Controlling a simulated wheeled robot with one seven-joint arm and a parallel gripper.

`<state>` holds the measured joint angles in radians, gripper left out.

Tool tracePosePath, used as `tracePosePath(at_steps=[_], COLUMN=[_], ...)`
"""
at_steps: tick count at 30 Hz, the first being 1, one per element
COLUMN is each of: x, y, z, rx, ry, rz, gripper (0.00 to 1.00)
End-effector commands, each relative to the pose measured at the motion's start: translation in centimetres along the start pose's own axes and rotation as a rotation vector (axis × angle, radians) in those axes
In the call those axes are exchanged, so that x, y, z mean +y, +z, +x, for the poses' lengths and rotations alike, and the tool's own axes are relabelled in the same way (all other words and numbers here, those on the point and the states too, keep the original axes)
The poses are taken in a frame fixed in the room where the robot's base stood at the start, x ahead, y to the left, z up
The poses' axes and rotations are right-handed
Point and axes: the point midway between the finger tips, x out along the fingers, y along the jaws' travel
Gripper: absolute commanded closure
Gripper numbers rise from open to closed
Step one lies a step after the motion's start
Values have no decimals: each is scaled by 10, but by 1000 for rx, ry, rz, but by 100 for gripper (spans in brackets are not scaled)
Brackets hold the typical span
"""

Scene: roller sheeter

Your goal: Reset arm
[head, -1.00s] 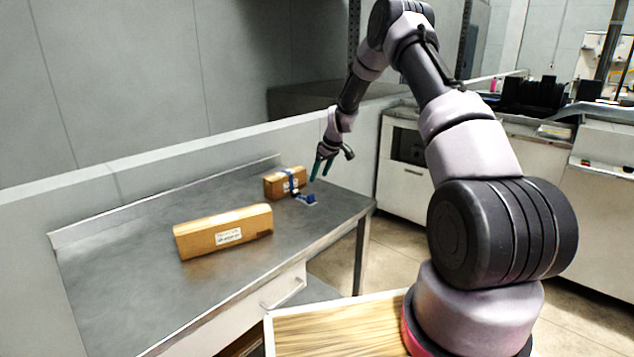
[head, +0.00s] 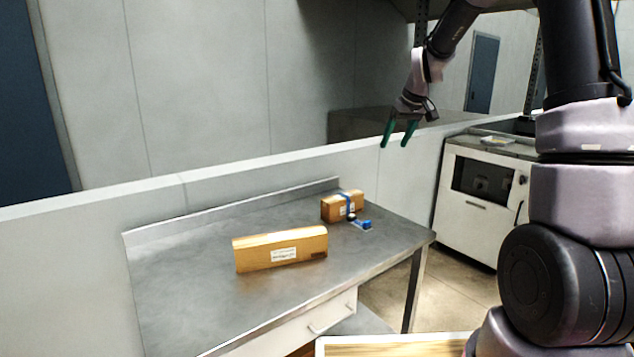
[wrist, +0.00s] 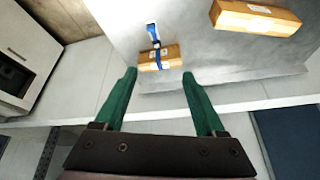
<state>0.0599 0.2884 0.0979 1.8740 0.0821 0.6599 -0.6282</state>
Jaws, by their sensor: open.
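My gripper (head: 399,140) is open and empty, with green fingers pointing down. In the head view it is in the air, above and to the right of the small box, in front of the low wall. In the wrist view the two fingers (wrist: 157,85) are spread apart with nothing between them. A small brown box (head: 338,208) with a blue strap stands at the back right of the metal table (head: 200,290). The small box also shows in the wrist view (wrist: 170,60), beyond the fingertips.
A longer brown box (head: 262,254) with a white label stands mid-table. A blue item (head: 363,224) lies beside the small box. A low wall (head: 250,180) runs behind the table. A white cabinet (head: 478,230) stands to the right.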

Motion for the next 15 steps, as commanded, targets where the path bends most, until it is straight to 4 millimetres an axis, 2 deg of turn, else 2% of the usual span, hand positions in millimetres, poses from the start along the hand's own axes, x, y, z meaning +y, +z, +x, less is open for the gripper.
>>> tracePosePath(at_steps=[1, 6, 12, 15], x=[-8, -28, -54, -66], y=[8, 47, 107, 141], z=[-30, -105, -176, -202], rx=[16, 52, 101, 126], ry=[8, 27, 33, 30], rz=[31, 158, 314, 394], gripper=[28, 28, 28, 28])
